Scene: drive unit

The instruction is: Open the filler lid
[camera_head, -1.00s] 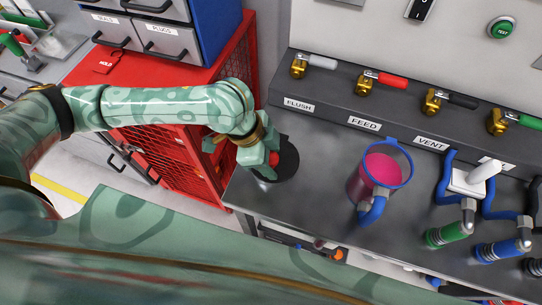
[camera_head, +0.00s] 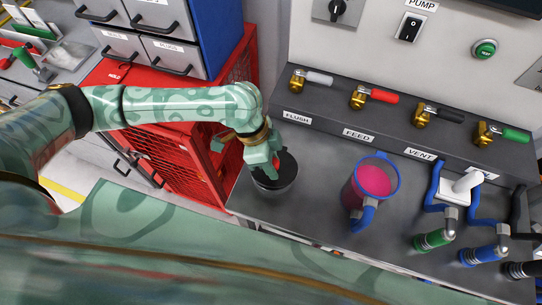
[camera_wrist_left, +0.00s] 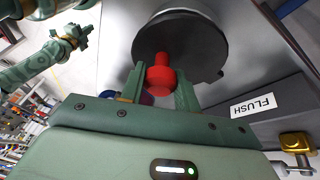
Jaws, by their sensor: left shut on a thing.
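My left gripper (camera_head: 272,169) is shut on the red knob of the dark round filler lid (camera_head: 288,172) at the bench's left end. In the left wrist view the red knob (camera_wrist_left: 160,78) sits between the two green fingers, in front of the lid's dark face (camera_wrist_left: 190,40). A grey round filler body (camera_head: 274,188) shows below the lid in the head view. The gripper hides part of the lid, and I cannot tell how far it stands off the body. Another green gripper of mine (camera_wrist_left: 78,36), small in the wrist view, is too unclear to judge.
A blue-rimmed jug with pink contents (camera_head: 371,185) stands right of the filler. Behind are valves with coloured handles (camera_head: 373,96) and the FLUSH label (camera_head: 297,118). A red mesh cabinet (camera_head: 180,160) is at the left. The bench between filler and jug is clear.

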